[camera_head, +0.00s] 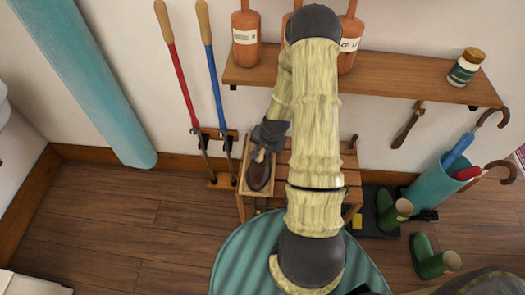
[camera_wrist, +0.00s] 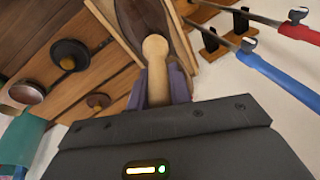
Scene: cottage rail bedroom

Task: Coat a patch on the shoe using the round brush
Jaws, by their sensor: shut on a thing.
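A dark brown shoe (camera_head: 259,176) lies in a shallow wooden tray (camera_head: 243,188) on a wooden bench. In the wrist view the shoe (camera_wrist: 133,14) is partly cut off at the top edge. My gripper (camera_head: 266,143) is over the back end of the shoe, shut on a pale wooden handle with a rounded end (camera_wrist: 155,62), which I take to be the round brush. The handle also shows just above the shoe in the head view (camera_head: 261,155). No bristles are visible, and I cannot tell whether the brush touches the shoe.
Red (camera_head: 176,72) and blue (camera_head: 214,76) handled tools stand left of the bench. A shelf (camera_head: 408,82) runs above; green boots (camera_head: 432,260) stand right.

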